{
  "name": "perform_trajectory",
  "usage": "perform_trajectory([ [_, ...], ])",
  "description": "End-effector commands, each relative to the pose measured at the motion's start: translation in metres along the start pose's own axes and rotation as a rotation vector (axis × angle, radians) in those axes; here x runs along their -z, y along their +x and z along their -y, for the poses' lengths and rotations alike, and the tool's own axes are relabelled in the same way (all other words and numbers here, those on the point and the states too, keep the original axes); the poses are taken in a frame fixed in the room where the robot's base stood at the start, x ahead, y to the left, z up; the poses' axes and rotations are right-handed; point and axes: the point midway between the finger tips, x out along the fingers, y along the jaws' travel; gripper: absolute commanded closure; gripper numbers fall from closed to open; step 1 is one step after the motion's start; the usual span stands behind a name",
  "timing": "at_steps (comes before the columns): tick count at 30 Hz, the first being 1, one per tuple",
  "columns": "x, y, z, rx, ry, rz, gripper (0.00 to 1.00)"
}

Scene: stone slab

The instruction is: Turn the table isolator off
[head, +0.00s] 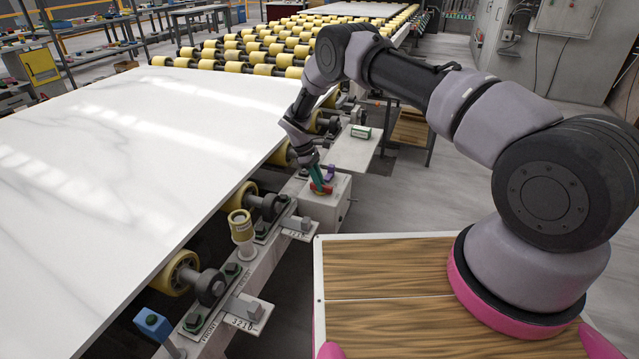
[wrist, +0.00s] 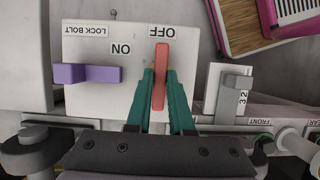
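The isolator is a white box (head: 338,203) at the table's side, with a red handle (wrist: 161,65) on its top face. In the wrist view the handle lies nearly lengthwise up the picture, its far end beside the OFF label (wrist: 164,31). The ON label (wrist: 121,49) is to the left of the handle. My gripper (wrist: 160,76) has its teal fingers on both sides of the handle and appears closed on it. The fingers also show in the head view above the box, partly hiding the handle (head: 322,188).
A purple lock bolt (wrist: 88,73) stands on the same face, left of the handle. A grey lever by a number plate (wrist: 236,88) is to the right. The white slab (head: 140,150) lies on yellow rollers beside the box. Open floor is to the right.

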Motion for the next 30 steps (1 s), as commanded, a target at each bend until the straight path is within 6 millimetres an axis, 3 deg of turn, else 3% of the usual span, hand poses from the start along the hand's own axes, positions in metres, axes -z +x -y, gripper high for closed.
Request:
perform_trajectory([
  [1, 0.000, 0.000, 0.000, 0.001, 0.002, 0.000, 0.65],
  [2, 0.000, 0.000, 0.000, 0.001, 0.001, 0.000, 0.53],
  [3, 0.000, 0.000, 0.000, 0.001, 0.001, 0.000, 0.50],
  [14, 0.000, -0.005, 0.000, 0.000, 0.000, 0.000, 0.50],
  [30, 0.000, -0.097, -0.001, -0.002, 0.000, -0.001, 0.50],
])
